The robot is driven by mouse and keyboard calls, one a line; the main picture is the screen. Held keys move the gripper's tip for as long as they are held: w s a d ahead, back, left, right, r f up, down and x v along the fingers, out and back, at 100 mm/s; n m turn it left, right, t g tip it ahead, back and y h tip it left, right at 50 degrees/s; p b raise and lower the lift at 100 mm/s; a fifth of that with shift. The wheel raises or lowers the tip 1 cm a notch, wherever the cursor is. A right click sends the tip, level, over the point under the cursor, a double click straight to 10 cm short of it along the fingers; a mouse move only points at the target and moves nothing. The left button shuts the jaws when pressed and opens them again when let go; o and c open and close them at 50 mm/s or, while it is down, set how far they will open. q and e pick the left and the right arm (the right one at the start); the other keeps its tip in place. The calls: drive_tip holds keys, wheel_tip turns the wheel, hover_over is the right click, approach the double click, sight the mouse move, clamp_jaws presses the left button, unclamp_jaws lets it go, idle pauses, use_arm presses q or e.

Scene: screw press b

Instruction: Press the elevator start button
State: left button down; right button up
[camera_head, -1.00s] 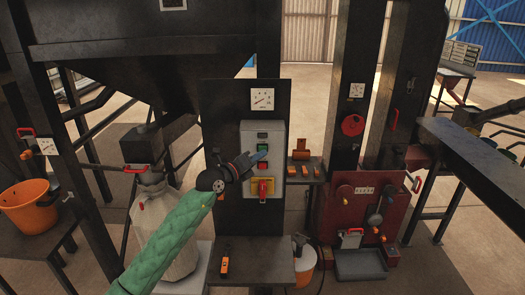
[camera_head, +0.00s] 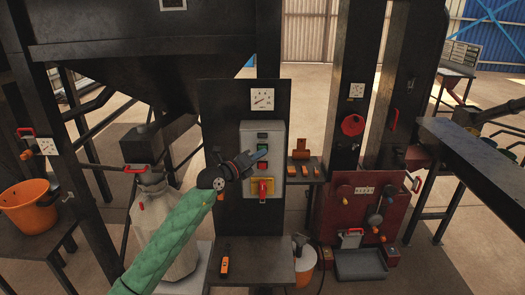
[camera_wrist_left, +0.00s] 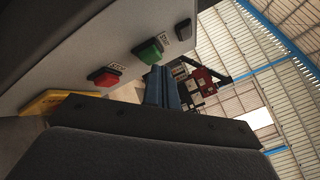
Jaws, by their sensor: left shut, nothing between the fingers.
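The grey control box (camera_head: 279,130) is mounted on a dark upright panel in the middle of the head view. It carries a green button (camera_head: 262,147) and, lower down, a red switch (camera_head: 264,187) on a yellow plate. My left gripper (camera_head: 259,156) is shut and empty, with its blue fingertips in front of the box just below the green button. In the left wrist view the shut fingers (camera_wrist_left: 162,86) lie close to the green button (camera_wrist_left: 148,52). A red button (camera_wrist_left: 105,77) is beside it. I cannot tell whether the fingertips touch the green button. My right gripper is not in view.
A round-dial gauge (camera_head: 262,98) is above the box. A small shelf with orange parts (camera_head: 300,152) juts out at its right. A dark bench (camera_head: 240,248) below holds an orange-and-black tool (camera_head: 225,260). A pale sack (camera_head: 160,230) hangs behind my left arm.

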use_arm(q)
drive_tip(key=shift+w, duration=0.25)
idle(0.6)
drive_tip(key=shift+w, duration=0.15)
idle(0.4)
drive_tip(key=shift+s+p, duration=0.75)
drive_tip(key=shift+s, duration=0.15)
